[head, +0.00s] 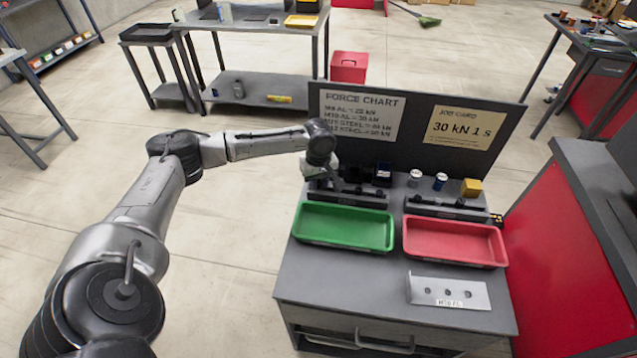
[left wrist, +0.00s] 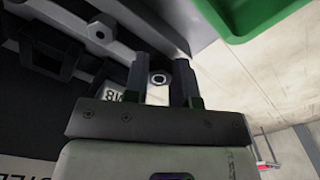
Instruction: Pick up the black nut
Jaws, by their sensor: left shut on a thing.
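My left gripper (head: 322,180) is at the back left of the bench, by the dark rail behind the green tray. In the left wrist view the two fingers of my left gripper (left wrist: 160,84) stand on either side of a small dark ring, the black nut (left wrist: 158,78), and are shut on it. The nut is too small to make out in the head view. My right gripper is not in view.
A green tray (head: 343,244) and a red tray (head: 455,262) lie on the bench. An upright dark board (head: 415,145) closes the back. A plate with holes (head: 475,292) lies at front right.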

